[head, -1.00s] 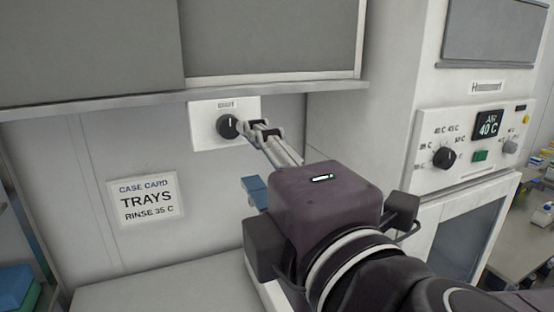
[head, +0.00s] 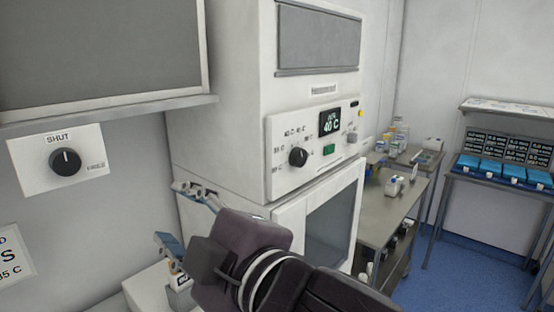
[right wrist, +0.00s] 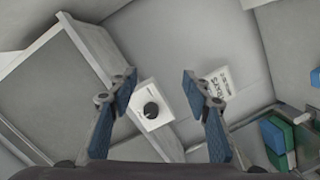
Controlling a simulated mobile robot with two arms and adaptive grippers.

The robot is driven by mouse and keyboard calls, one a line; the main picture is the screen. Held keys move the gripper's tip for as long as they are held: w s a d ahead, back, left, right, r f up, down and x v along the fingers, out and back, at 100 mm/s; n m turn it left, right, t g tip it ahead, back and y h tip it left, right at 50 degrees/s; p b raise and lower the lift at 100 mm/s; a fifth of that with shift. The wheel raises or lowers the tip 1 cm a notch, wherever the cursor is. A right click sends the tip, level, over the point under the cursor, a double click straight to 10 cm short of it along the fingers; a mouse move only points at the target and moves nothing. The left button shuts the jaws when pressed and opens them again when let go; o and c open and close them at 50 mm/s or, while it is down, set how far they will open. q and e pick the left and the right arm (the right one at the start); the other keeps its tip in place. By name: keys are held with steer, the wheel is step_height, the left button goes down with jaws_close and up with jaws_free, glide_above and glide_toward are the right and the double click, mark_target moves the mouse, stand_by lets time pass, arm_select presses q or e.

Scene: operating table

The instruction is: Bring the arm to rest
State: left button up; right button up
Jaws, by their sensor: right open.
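My right gripper (head: 178,214) is open and empty in front of the wall, left of the white cabinet. In the right wrist view its two blue-padded fingers (right wrist: 159,78) stand apart with nothing between them touching. A black knob (head: 66,161) on a white wall plate (head: 28,177) marked SHUT is to the left, clear of the gripper. The knob (right wrist: 151,110) also shows beyond the fingers in the right wrist view. My left gripper is in neither view.
The white cabinet (head: 235,95) has a control panel (head: 285,175) with a display reading 40 C, close to my right arm. A case card (head: 14,262) is cut off at left. A steel trolley (head: 392,210) and a table with blue trays (head: 500,170) stand at right.

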steer(key=w+d+f+m+g+h, duration=0.1)
steer(key=w+d+f+m+h, duration=0.1)
steer(key=d+f+m, duration=0.6)
steer(key=w+d+f+m+h, duration=0.2)
steer(key=w+d+f+h, duration=0.15)
steer(key=f, duration=0.85)
steer(key=s+d+f+m+g+h, duration=0.1)
steer(key=s+d+f+m, duration=0.15)
steer(key=d+f, duration=0.4)
steer(key=s+d+f+m+g+h, duration=0.1)
steer(key=s+d+f+m+g, duration=0.15)
steer(key=f, duration=0.65)
steer(key=s+d+f+m+g+h, duration=0.2)
steer(key=s+d+f, duration=0.5)
steer(key=s, duration=0.2)
steer(key=s+d+f+m+g+h, duration=0.2)
steer(key=s+d+f, duration=0.55)
steer(key=s, duration=0.25)
step_height(320, 180, down, 28)
steer(key=g+b, duration=0.1)
steer(key=s+d+f+n+g+b, duration=0.1)
steer(key=s+d+f, duration=0.1)
steer(key=s+f, duration=1.4)
steer(key=shift+s+f, duration=0.4)
steer(key=shift+s, duration=0.55)
